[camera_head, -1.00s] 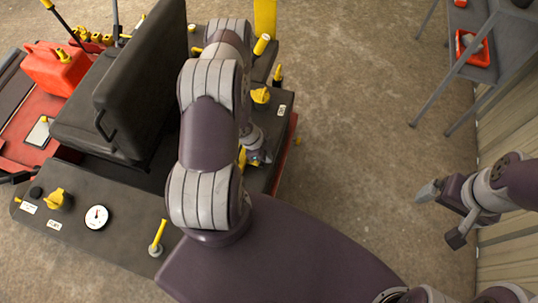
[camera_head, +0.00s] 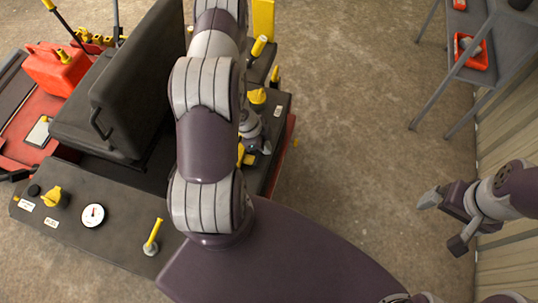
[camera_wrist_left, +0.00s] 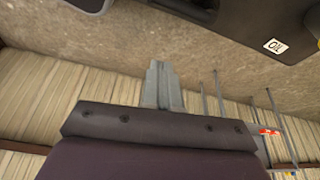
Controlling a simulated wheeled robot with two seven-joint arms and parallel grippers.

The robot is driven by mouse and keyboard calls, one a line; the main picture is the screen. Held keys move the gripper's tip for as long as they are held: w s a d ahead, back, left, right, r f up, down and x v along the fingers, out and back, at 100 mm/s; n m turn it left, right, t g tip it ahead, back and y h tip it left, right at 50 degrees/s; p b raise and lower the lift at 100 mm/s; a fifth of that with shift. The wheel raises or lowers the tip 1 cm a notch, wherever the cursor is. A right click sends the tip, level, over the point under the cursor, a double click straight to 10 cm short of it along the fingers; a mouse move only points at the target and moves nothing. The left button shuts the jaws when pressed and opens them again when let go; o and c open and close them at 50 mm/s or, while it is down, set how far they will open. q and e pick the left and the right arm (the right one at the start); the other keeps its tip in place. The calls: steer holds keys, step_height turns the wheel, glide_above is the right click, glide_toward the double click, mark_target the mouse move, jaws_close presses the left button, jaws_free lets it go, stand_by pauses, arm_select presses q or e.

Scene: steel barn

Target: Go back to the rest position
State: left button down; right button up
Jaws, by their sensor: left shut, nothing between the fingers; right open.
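My left gripper shows in the left wrist view (camera_wrist_left: 161,68), its two grey fingers pressed together with nothing between them. In the head view my left arm runs up the middle, over the right side of the red and black riding machine (camera_head: 120,235). The left gripper is mostly hidden there behind my arm, near the machine's right panel; whether it touches cannot be told. My right gripper (camera_head: 443,222) is at the right, open and empty, clear of the machine and in front of the corrugated wall.
The machine carries a black seat (camera_head: 135,85), a red can (camera_head: 58,66), yellow caps and a gauge (camera_head: 93,215). A grey shelf (camera_head: 490,60) with a red tray (camera_head: 470,52) stands at the upper right. The concrete floor (camera_head: 350,120) between machine and shelf is clear.

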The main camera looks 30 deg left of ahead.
arm_select(q)
steer(key=s+a+r+n+g+y, duration=0.2)
steer(key=s+r+n, duration=0.1)
steer(key=r+n, duration=0.3)
steer(key=s+a+r+n+g+y, duration=0.1)
steer(key=s+a+r+n+y, duration=0.1)
steer(key=r+n, duration=0.4)
steer(key=d+r+t, duration=0.2)
steer(key=d+r, duration=1.1)
steer(key=r, duration=0.2)
steer(key=shift+w+n+t, duration=0.25)
steer(key=shift+n+t, duration=0.05)
steer(key=shift+n, duration=0.1)
